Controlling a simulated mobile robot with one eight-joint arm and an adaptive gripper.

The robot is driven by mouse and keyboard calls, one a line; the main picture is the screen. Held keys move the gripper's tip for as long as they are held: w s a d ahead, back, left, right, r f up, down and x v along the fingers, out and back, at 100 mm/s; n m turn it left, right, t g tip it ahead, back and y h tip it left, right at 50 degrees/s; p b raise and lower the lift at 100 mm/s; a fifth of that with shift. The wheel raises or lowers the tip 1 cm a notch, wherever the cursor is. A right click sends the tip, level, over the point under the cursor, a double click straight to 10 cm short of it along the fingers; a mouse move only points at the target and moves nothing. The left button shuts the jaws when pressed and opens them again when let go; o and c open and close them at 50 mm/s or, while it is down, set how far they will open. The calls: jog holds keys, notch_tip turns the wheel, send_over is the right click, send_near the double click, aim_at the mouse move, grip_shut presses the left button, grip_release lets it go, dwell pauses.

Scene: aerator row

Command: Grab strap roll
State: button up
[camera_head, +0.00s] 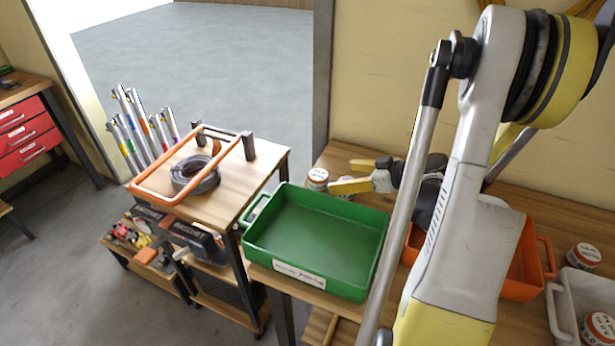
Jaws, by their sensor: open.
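The strap roll (194,175) is a dark grey coil. It lies on the wooden top of a small cart (224,208) at the left, within an orange frame (156,201) whose bars run around and above it. My gripper (352,176), with yellow fingers, is over the workbench to the right of the cart, behind the green tray. Its fingers point left and are spread apart, with nothing between them. It is well apart from the strap roll. My arm hides part of the bench and part of the orange bin.
An empty green tray (318,236) stands on the bench (376,155) beside the cart. Small labelled jars (317,179) are close to my gripper. An orange bin (527,262) and a white bin (566,318) are at right. Several upright tubes (140,128) stand behind the cart top.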

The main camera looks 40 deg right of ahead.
aim_at(324, 176)
jog(key=b+x, duration=0.1)
jog(key=x, duration=0.3)
jog(key=shift+a+f, duration=0.15)
jog(key=shift+a, duration=0.05)
jog(key=b+x, duration=0.2)
jog(key=x, duration=0.3)
jog(key=shift+w+d+f, duration=0.1)
jog(key=shift+w+f, duration=0.15)
jog(key=shift+w, duration=0.1)
jog(key=shift+r, duration=0.1)
jog(key=c, duration=1.4)
jog(key=shift+r, duration=0.1)
